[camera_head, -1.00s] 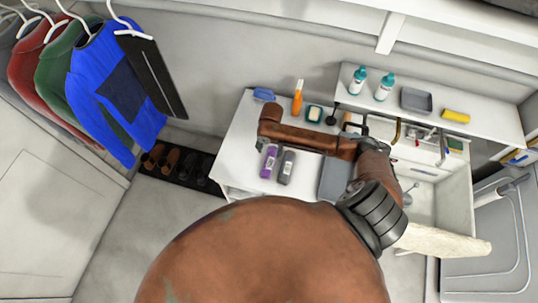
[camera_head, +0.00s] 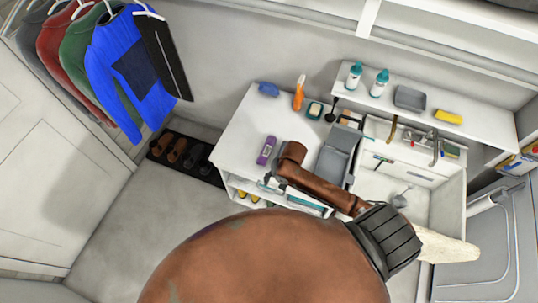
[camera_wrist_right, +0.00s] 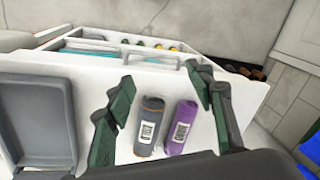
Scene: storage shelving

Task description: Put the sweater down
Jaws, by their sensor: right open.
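A blue sweater (camera_head: 135,70) with a dark square patch hangs on a white hanger at the upper left in the head view. Green (camera_head: 76,45), red (camera_head: 55,55) and grey (camera_head: 35,65) garments hang behind it, partly hidden. A blue patch also shows at the right edge of the wrist view. My right gripper (camera_head: 271,183) is small and partly hidden by its arm over the white counter, far from the sweater. My left gripper is not in view.
Shoes lie on a dark rack (camera_head: 185,155) below the clothes. The floor in front is clear.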

